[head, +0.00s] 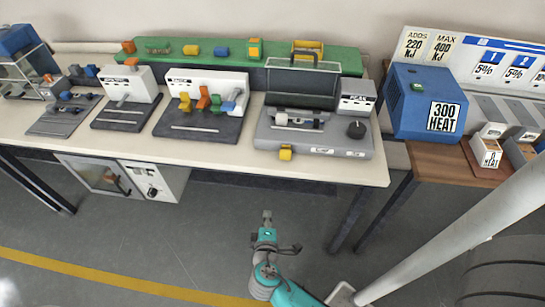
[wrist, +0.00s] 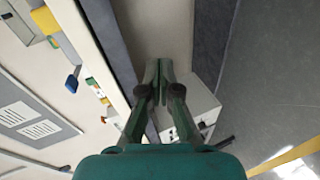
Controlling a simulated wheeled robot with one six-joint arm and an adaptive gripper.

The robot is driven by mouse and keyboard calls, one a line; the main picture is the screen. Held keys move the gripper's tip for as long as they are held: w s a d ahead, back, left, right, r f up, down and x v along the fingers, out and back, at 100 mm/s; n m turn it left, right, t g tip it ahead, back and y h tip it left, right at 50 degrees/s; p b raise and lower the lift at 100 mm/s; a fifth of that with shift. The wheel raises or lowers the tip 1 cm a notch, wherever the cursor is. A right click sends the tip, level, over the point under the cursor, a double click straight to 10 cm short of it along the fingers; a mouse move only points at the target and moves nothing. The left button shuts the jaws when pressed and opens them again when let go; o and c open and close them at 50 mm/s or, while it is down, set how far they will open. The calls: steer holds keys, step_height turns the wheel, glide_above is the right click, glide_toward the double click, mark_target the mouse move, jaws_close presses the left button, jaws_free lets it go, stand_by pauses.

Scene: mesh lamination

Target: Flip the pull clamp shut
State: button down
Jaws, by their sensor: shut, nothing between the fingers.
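A station on a dark base (head: 165,128) stands on the bench, with orange, yellow and blue clamp-like levers (head: 204,99) before a white label box (head: 236,80). I cannot tell which part is the pull clamp or whether it is open; it is too small to make out. My gripper (head: 267,214) is in front of the bench, below its front edge, touching nothing. In the wrist view my gripper (wrist: 158,65) is shut and empty, its fingertips together. A yellow part (wrist: 45,20) and a blue-tipped part (wrist: 73,80) show at the left there.
The cream bench (head: 340,170) has a grey lidded machine (head: 315,140) with a yellow front tab (head: 286,153). A green rail (head: 340,55) runs behind. A white cabinet (head: 165,185) stands under the bench. A blue heater box (head: 410,105) sits on a brown table at right. The floor in front is clear.

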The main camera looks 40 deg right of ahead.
mark_target(285, 155)
steer(key=w+r+m+g+h, duration=0.2)
steer(key=w+r+h, duration=0.4)
steer(key=w+r, duration=0.3)
step_height(285, 155, up, 2)
steer(key=shift+d+r+m+h, duration=0.2)
steer(key=shift+d+m+h, duration=0.1)
steer(key=shift+d+m, duration=0.1)
steer(key=x, duration=1)
steer(key=shift+s+d, duration=0.1)
steer(key=shift+s+d+f, duration=0.1)
steer(key=shift+s+d, duration=0.6)
steer(key=shift+s, duration=0.3)
steer(key=shift+s+d, duration=0.5)
steer(key=shift+s, duration=0.1)
